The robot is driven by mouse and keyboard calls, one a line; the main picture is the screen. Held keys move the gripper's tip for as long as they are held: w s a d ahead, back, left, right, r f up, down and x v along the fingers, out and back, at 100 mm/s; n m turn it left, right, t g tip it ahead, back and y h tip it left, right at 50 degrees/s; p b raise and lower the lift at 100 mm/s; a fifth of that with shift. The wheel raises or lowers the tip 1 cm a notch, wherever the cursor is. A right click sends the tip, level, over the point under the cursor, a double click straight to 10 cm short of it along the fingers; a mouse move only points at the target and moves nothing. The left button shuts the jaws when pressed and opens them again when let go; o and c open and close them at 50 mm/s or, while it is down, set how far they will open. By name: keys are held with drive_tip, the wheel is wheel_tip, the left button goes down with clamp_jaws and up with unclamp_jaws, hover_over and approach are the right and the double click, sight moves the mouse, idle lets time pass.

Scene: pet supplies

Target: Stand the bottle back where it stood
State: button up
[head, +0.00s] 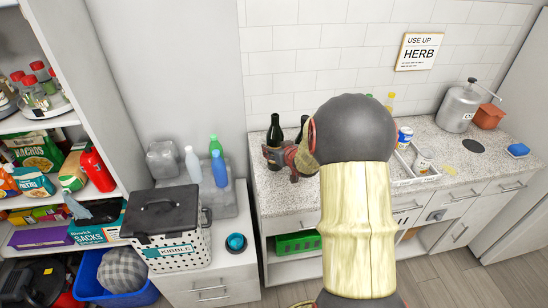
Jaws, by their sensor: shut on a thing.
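A dark green bottle (275,131) is upright over the left part of the speckled counter (268,205), near the tiled wall. My gripper (271,155) is at its lower part and shut on it. The gripper hides the bottle's base, so I cannot tell whether it touches the counter. A second dark bottle (303,124) shows just to the right, partly hidden by my arm. My arm's large dark joint and pale yellow link cover the middle of the counter.
Left of the counter, a grey tray (238,208) holds white (193,164), green (215,143) and blue (219,169) bottles. A lidded kibble bin (168,226) stands in front. A white divided tray (404,172), a can (404,136) and a steel canister (461,107) are on the right.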

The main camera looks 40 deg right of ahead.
drive_tip(key=shift+w+f, duration=0.2)
drive_tip(key=shift+w, duration=0.05)
drive_tip(key=shift+w+f+b, duration=0.15)
drive_tip(key=shift+f+b, duration=0.45)
drive_tip(key=shift+f, duration=1)
drive_tip(key=shift+f, duration=0.1)
drive_tip(key=shift+f, duration=0.15)
drive_tip(key=o, duration=1.3)
drive_tip(key=shift+c, duration=0.2)
